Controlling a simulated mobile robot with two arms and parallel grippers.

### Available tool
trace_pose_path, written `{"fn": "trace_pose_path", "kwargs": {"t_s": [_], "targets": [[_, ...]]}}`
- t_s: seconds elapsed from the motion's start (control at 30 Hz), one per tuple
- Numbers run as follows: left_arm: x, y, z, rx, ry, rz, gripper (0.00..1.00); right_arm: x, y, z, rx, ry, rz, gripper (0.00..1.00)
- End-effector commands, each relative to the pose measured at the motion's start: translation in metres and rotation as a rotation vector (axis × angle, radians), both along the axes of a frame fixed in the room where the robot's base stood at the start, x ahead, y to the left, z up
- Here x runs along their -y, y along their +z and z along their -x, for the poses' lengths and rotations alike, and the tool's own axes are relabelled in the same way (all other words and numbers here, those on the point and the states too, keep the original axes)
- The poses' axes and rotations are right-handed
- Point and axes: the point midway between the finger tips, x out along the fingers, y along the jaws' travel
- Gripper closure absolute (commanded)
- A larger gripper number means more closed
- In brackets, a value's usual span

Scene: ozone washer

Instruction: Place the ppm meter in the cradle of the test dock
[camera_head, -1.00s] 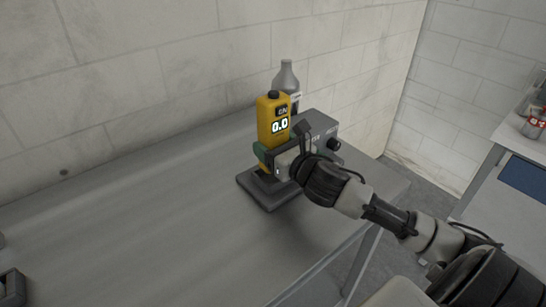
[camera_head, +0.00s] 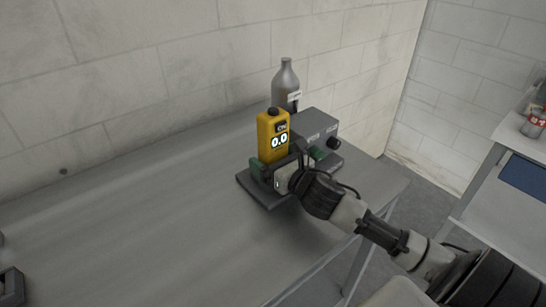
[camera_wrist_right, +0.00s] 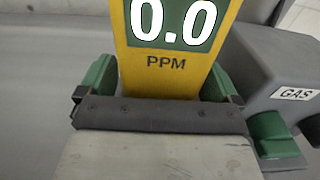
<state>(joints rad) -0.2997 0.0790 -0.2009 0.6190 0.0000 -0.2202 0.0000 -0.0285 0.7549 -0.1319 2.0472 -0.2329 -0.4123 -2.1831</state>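The yellow ppm meter (camera_head: 268,140) stands upright, its display reading 0.0, and fills the upper middle of the right wrist view (camera_wrist_right: 168,78). The test dock is a grey box (camera_head: 318,124) with a dark base plate (camera_head: 247,182); its GAS label and side (camera_wrist_right: 290,70) show in the wrist view. My right gripper (camera_wrist_right: 158,82) has green pads on both sides of the meter, appearing shut on it. The meter is over the front of the dock's base. Its lower end and the cradle are hidden, so I cannot tell whether it is seated. My left gripper is not in view.
A grey bottle (camera_head: 286,84) stands behind the dock near the wall. The grey bench (camera_head: 130,215) is clear to the left, with a dark object (camera_head: 10,286) at its near left corner. A second table (camera_head: 490,215) stands at the right.

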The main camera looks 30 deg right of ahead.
Motion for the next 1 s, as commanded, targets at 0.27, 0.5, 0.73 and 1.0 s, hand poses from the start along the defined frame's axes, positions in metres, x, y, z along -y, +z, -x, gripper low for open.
{"fn": "trace_pose_path", "kwargs": {"t_s": [0.27, 0.5, 0.73, 1.0], "targets": [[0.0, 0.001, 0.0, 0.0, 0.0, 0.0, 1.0, 0.0, 0.002, 0.004, -0.001, 0.0, 0.0, 0.07], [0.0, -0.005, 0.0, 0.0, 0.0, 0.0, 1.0, 0.002, 0.0, 0.039, -0.004, 0.002, 0.0, 0.07], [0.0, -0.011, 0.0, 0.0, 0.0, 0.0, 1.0, 0.006, 0.0, 0.078, -0.004, 0.0, 0.0, 0.07], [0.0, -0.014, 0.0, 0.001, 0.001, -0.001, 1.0, 0.009, 0.002, 0.11, -0.001, 0.0, -0.002, 0.07]]}}
